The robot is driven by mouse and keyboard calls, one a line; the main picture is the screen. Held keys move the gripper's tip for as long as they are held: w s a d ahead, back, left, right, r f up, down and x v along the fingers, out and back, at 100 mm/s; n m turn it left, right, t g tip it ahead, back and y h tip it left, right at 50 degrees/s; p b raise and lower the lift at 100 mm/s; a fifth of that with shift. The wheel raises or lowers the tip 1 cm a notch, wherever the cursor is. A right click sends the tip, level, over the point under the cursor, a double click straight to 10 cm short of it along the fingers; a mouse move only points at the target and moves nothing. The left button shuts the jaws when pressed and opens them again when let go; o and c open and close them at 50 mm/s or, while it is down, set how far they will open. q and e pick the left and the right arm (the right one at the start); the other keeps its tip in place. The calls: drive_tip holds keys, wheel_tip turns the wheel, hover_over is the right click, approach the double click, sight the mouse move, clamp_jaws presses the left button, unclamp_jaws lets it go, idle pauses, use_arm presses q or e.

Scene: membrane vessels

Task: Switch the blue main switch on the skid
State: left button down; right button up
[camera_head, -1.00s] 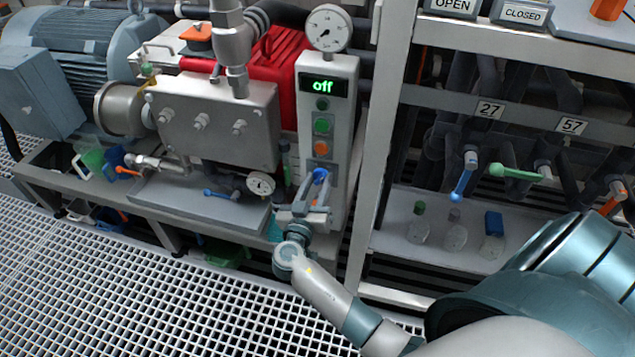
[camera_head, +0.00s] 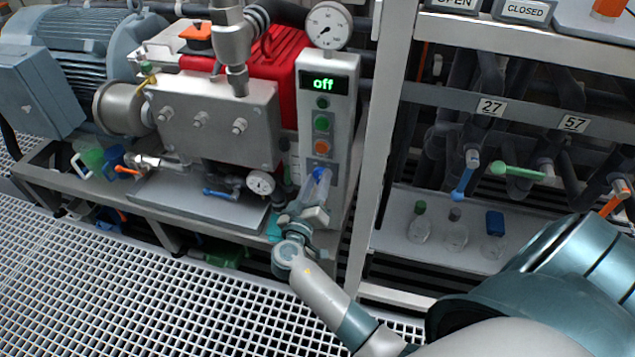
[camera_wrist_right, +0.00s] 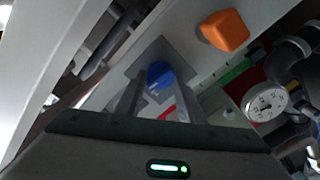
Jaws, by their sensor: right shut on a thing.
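The blue main switch (camera_head: 319,174) is on the front of the grey control panel (camera_head: 344,150), below an orange and a green button. The panel's display (camera_head: 324,84) reads "off" in green. My right gripper (camera_head: 318,185) reaches it from below and is shut on the switch, partly hiding it. In the right wrist view the blue switch (camera_wrist_right: 159,74) sits between the two finger ends of my right gripper (camera_wrist_right: 157,88). My left gripper is not in view.
An orange button (camera_wrist_right: 225,30) is close to the fingers in the wrist view. A small gauge (camera_head: 260,183) and a blue-handled valve (camera_head: 220,193) are left of my gripper. A rack upright (camera_head: 383,130) is to its right, with bottles (camera_head: 455,232) beyond.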

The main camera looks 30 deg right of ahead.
drive_tip(key=shift+n, duration=1.8)
drive_tip(key=shift+w+n+p, duration=0.1)
drive_tip(key=shift+n+p, duration=0.25)
drive_tip(key=shift+n, duration=0.55)
drive_tip(key=shift+a+n, duration=0.1)
drive_tip(key=shift+n, duration=0.5)
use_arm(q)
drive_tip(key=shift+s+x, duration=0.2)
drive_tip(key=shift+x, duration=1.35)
use_arm(e)
drive_tip(key=shift+f+n, duration=0.15)
drive_tip(key=shift+n, duration=0.35)
drive_tip(key=o, duration=1.1)
drive_tip(key=shift+c, duration=0.2)
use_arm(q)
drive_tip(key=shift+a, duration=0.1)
